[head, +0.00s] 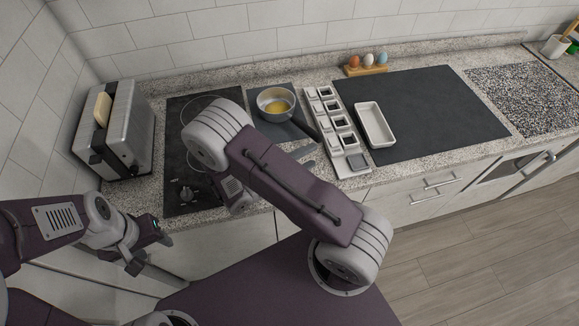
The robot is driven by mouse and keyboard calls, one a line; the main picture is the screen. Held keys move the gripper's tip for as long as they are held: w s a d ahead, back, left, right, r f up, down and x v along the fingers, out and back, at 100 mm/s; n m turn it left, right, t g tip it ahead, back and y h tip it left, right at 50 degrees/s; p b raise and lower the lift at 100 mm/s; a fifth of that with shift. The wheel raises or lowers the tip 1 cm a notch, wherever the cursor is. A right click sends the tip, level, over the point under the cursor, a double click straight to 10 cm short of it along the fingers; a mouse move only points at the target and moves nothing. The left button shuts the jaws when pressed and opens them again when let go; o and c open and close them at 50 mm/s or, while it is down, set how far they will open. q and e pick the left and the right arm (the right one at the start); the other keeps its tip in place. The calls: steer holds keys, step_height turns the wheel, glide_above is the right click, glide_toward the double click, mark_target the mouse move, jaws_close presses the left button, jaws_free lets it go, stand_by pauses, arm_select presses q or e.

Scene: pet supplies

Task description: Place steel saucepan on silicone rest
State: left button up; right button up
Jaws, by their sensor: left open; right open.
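The steel saucepan (276,94) is a round metal pot with yellow contents, seen near the back of the counter in the head view. It sits upright on a dark grey flat mat (256,91), which looks like the silicone rest. Its dark handle (303,124) points toward the front right. My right gripper (304,157) is partly hidden behind my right arm. Its grey fingers show just in front of the saucepan, near the handle's end, open and apart from the pot. My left gripper (151,254) is open and empty, low in front of the counter at the left.
A black cooktop (179,130) lies left of the mat, with a toaster (121,130) beyond it. A white rack of small dishes (333,124) stands close right of the saucepan. A white tray (375,125) rests on a dark board (440,105). An egg holder (367,71) stands behind.

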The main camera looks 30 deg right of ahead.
steer(key=s+g+y, duration=0.1)
steer(key=s, duration=0.1)
steer(key=s+d+m+g, duration=0.1)
steer(key=s+g, duration=0.1)
steer(key=s+m+g+y, duration=0.1)
steer(key=s, duration=0.1)
steer(key=shift+d+r+g+y, duration=0.15)
steer(key=shift+g+y, duration=0.15)
steer(key=s+a+m+g+y, duration=0.2)
steer(key=s+a+y, duration=0.4)
steer(key=y, duration=0.2)
steer(key=w+a+r+m+t+y, duration=0.1)
steer(key=w+a+r+t+y, duration=0.1)
steer(key=w+a+t+y, duration=0.2)
steer(key=shift+w+a+r+t+y, duration=0.2)
steer(key=shift+w+a+t+y, duration=0.25)
steer(key=shift+w+y, duration=0.2)
